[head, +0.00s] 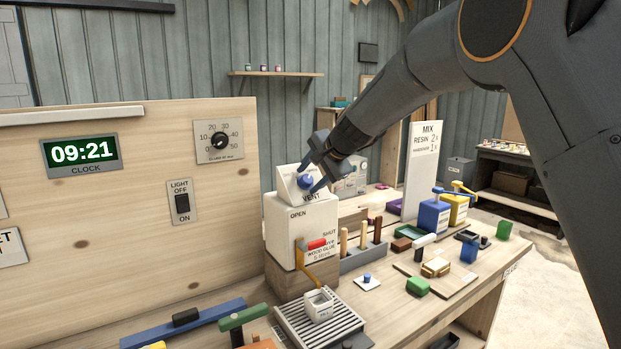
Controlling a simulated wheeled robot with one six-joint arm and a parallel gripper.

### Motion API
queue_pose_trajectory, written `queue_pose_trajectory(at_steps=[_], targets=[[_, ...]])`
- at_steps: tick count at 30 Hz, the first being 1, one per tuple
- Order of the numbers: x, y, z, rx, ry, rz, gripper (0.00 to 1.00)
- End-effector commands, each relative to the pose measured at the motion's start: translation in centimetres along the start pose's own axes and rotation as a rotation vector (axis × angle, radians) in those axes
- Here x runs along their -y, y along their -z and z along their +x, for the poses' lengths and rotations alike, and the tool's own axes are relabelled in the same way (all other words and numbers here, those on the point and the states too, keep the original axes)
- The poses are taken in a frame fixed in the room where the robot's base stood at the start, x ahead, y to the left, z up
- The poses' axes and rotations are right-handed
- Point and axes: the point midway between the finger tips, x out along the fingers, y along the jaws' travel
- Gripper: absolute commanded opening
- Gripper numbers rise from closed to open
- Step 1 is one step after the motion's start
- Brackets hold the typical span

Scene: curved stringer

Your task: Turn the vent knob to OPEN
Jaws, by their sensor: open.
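The vent knob (305,182) is blue and sits on the sloped face of a small white box (289,187) marked VENT. That box shows on top of the wood glue dispenser (283,237). My gripper (309,180) is open, with its dark fingers to either side of the knob. I cannot tell whether the fingers touch it. The gripper hides part of the knob and the face around it, so the knob's pointer and its marks cannot be read. The OPEN and SHUT words that I can read are on the glue dispenser below.
A rack of wooden-handled tools (363,262) stands to the right. A tall MIX sign (420,170) stands behind. A panel with clock (80,152) and dial fills the left.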

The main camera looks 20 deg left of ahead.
Motion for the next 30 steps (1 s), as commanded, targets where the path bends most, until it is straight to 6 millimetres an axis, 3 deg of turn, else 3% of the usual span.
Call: queue_pose_trajectory(at_steps=[5,18,30], targets=[[0.1,0.1,-1.3,-0.002,0.002,0.0,0.48],[0.0,0.0,-7.1,-0.001,0.001,-0.001,0.48],[0.0,0.0,-7.8,0.0,0.0,0.001,0.48]])
